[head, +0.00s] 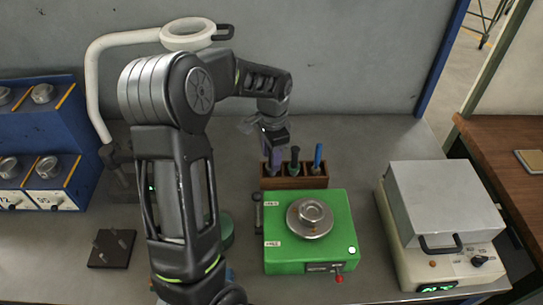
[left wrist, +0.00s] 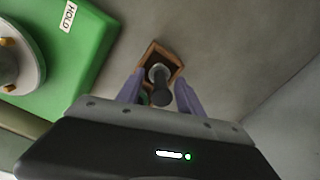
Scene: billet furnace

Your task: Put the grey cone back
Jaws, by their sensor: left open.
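A small wooden rack (head: 292,183) stands behind the green device. A dark-handled piece (head: 294,158) and a blue-handled piece (head: 318,156) stand upright in it. My left gripper (head: 274,158) is over the rack's left end, with its purple fingers pointing down. In the left wrist view, the open fingers (left wrist: 160,95) are on both sides of a dark grey piece (left wrist: 161,88), with a gap visible. This piece stands at the wooden rack (left wrist: 151,52); its lower part is partly hidden. I cannot tell for sure that it is the grey cone.
The green device (head: 288,256) with a round metal top is just in front of the rack. A grey-lidded box (head: 444,210) stands at right. A black plate with pegs (head: 111,249) and a blue cabinet (head: 40,140) are at left. Bench behind the rack is clear.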

